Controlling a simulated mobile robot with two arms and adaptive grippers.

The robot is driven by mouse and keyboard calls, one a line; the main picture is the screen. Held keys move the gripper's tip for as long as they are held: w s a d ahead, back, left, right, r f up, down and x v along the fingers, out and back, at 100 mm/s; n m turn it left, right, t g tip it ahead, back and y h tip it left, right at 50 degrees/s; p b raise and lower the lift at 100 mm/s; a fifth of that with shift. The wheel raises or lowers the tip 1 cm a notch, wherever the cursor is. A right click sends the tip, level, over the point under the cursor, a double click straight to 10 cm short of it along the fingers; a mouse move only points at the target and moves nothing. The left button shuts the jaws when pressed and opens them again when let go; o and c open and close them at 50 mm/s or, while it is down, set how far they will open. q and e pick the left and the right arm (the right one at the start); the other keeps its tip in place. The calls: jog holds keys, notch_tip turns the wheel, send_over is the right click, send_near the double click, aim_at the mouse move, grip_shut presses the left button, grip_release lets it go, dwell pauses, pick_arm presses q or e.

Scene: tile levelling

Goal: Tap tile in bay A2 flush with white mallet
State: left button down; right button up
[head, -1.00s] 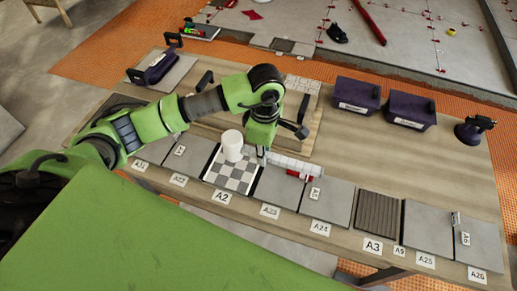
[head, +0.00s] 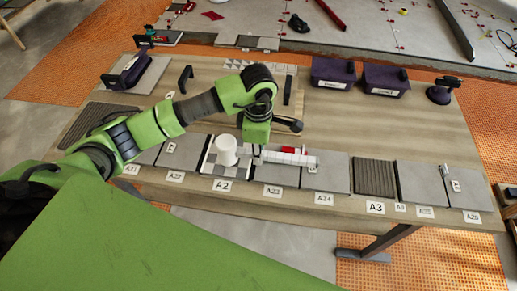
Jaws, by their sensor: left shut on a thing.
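The white mallet (head: 227,147) shows as a pale, upright cylindrical head over this tile. Whether its underside touches the tile cannot be told. My left gripper (head: 255,154) is just right of the head, pointing down, and is shut on the mallet; the grip itself and the handle are mostly hidden. The tile's right part is partly covered by the mallet and gripper. My right gripper is not in view.
A long white bar (head: 303,160) with a red piece (head: 289,150) lies right of the gripper. Grey tiles flank A2; a ribbed dark tile (head: 374,177) is in A3. Dark bins (head: 333,73) stand at the back. Bare wood (head: 400,125) is free at right.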

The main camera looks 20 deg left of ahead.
pick_arm(q)
notch_tip(320, 180, down, 3)
jog(key=shift+r+b, duration=0.1)
jog(key=shift+b, duration=0.45)
jog(key=shift+f, duration=0.25)
jog(key=shift+w+r, duration=0.1)
jog(key=shift+r, duration=0.25)
notch_tip(320, 180, up, 4)
jog(key=p, duration=0.2)
jog(key=shift+r+p, duration=0.1)
jog(key=shift+p, duration=0.25)
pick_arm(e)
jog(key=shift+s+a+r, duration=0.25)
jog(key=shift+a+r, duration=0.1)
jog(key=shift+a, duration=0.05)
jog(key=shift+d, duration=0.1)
